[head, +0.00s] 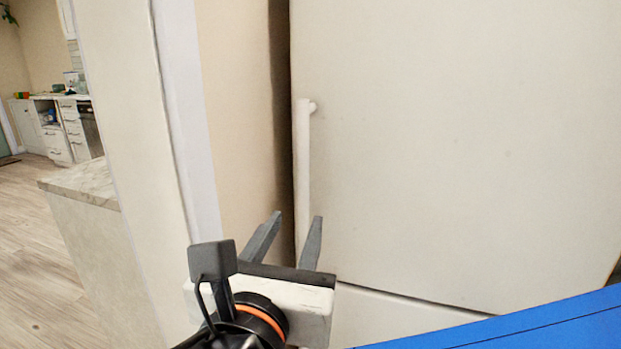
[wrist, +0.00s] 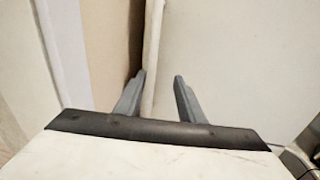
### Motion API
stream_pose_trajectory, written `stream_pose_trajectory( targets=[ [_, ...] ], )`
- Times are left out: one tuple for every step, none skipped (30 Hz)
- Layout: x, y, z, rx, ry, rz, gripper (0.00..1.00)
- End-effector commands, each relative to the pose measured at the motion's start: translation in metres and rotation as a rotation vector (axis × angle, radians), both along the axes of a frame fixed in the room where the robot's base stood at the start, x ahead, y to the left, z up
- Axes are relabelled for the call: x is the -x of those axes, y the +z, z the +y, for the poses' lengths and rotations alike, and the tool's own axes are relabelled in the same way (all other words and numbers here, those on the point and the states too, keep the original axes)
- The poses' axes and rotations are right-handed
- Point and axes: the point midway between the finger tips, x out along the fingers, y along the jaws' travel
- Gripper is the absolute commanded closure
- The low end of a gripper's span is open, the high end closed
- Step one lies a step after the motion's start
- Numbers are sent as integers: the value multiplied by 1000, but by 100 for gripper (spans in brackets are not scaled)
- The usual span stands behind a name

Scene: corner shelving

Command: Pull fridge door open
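The fridge door (head: 450,150) is a large off-white panel on the right of the head view, and it looks shut. Its white vertical handle (head: 302,160) runs down near the door's left edge. My gripper (head: 290,220) is open, with its two grey fingers pointing at the lower part of the handle. In the wrist view the handle (wrist: 153,50) shows between the fingertips (wrist: 161,75), closer to the left one. I cannot tell whether a finger touches it. The handle's lower end is hidden behind my gripper in the head view.
A beige wall panel (head: 232,110) and a white post (head: 130,120) stand close on the left of the fridge. A lower fridge panel (head: 380,318) lies below the door. A marble-topped counter (head: 88,182) and open wooden floor (head: 35,240) are farther left.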

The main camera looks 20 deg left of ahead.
Motion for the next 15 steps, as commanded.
stream_pose_trajectory(
  targets=[
    [8,2,6,11,18,-14,64],
    [11,4,9,15,25,-22,64],
    [14,6,11,20,32,-30,64],
    [15,6,12,22,35,-34,64],
    [16,7,13,24,37,-37,64],
    [15,7,14,25,38,-39,64],
    [14,8,14,26,38,-39,64],
    [13,8,14,25,38,-40,64],
    [10,8,14,26,37,-39,64],
    [8,8,14,26,36,-39,64],
    [5,8,14,25,36,-39,64],
    [0,8,15,25,35,-39,64],
    [-3,7,15,25,35,-39,64],
    [-6,8,15,25,35,-39,64],
    [-12,8,16,25,34,-39,64]
  ],
)
